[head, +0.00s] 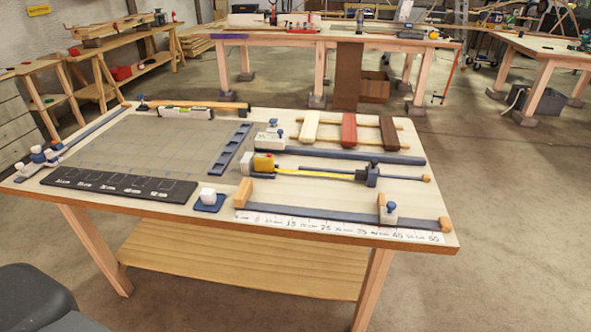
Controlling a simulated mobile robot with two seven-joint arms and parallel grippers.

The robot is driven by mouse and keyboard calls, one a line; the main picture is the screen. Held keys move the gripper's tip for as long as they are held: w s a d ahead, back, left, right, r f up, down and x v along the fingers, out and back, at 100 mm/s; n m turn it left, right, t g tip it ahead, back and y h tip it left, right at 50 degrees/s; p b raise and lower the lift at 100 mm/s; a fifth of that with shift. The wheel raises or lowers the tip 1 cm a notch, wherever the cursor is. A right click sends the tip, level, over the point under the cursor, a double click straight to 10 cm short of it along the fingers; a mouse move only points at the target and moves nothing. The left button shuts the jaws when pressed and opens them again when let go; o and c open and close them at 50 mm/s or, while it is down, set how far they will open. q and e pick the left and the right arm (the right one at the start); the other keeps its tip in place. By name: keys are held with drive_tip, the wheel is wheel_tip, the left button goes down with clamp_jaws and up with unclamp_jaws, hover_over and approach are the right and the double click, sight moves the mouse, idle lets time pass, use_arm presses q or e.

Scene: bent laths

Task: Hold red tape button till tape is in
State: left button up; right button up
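A yellow and dark tape measure (264,163) lies on the workbench, right of the grey grid mat. Its yellow tape (315,174) is drawn out to the right, reaching a dark blue holder (371,174). A thin rod with an orange knob continues to the right of the holder. A pale block (246,164) stands at the left of the tape measure's case. A red button on the case is too small to make out. Neither of my grippers is in view.
Other benches stand farther back.

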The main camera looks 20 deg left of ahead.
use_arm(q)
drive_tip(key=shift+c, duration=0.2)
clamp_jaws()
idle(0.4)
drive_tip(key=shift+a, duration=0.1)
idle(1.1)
